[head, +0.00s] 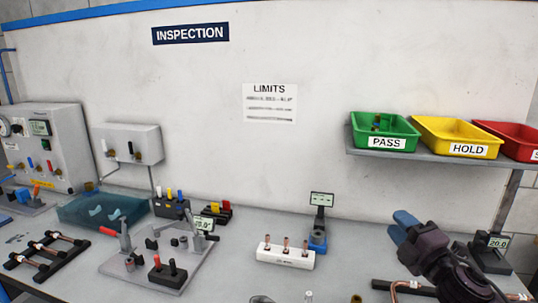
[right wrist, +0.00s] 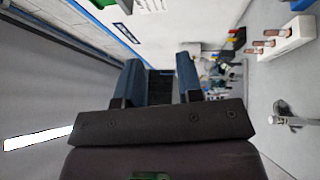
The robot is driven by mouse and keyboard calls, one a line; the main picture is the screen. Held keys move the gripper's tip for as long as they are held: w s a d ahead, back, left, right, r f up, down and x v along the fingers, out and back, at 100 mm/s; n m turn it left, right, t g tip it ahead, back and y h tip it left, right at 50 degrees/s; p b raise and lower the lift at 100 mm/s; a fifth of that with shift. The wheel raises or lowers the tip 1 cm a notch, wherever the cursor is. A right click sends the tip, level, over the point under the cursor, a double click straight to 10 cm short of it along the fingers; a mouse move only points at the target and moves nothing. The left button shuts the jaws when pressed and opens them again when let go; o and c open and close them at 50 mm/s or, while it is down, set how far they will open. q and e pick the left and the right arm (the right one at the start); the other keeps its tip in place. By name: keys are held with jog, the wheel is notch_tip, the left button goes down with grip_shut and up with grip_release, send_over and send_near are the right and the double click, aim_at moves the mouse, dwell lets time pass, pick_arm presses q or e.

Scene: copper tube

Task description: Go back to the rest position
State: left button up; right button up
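My right gripper (head: 400,225) is at the right of the head view, raised in front of the bench, with its blue fingers pointing up and to the left. In the right wrist view my right gripper (right wrist: 160,72) shows its two blue fingers apart with nothing between them. It touches no object that I can see. My left gripper is not in view.
The grey bench (head: 225,270) holds a white block (head: 285,258) with copper pieces, a blue gauge stand (head: 318,240), a clamp fixture (head: 160,262) and a tube rack (head: 45,262). Above right, a shelf (head: 440,160) carries the green PASS bin (head: 385,131), yellow HOLD bin (head: 457,137) and a red bin (head: 508,141).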

jog(key=s+f+m+g+h, duration=0.2)
jog(key=s+f+m, duration=0.3)
jog(key=s+d+f+m+g+h, duration=0.1)
jog(key=s+f+m+g+h, duration=0.1)
jog(key=s+f+m, duration=0.3)
jog(key=s+d+f+m+g+h, duration=0.1)
jog(key=s+f+m+g+h, duration=0.2)
jog(key=s+f+m+h, duration=0.1)
jog(key=shift+s+f+m, duration=0.3)
jog(key=shift+f, duration=0.35)
jog(key=shift+s+f+m, duration=0.25)
jog(key=shift+f+m, duration=0.05)
jog(key=shift+f, duration=0.3)
jog(key=s+a+f+m+g+y, duration=0.1)
jog(key=s+f+m+g, duration=0.25)
jog(key=s, duration=0.55)
jog(key=s+a+f+m+g, duration=0.25)
jog(key=s+g, duration=0.25)
jog(key=s, duration=0.5)
jog(key=w+f+t+y, duration=0.1)
jog(key=w+f+t, duration=0.6)
jog(key=f, duration=0.4)
jog(key=shift+w+d+f+t, duration=0.25)
jog(key=shift+d+f+t, duration=0.1)
jog(key=shift+d+t, duration=0.1)
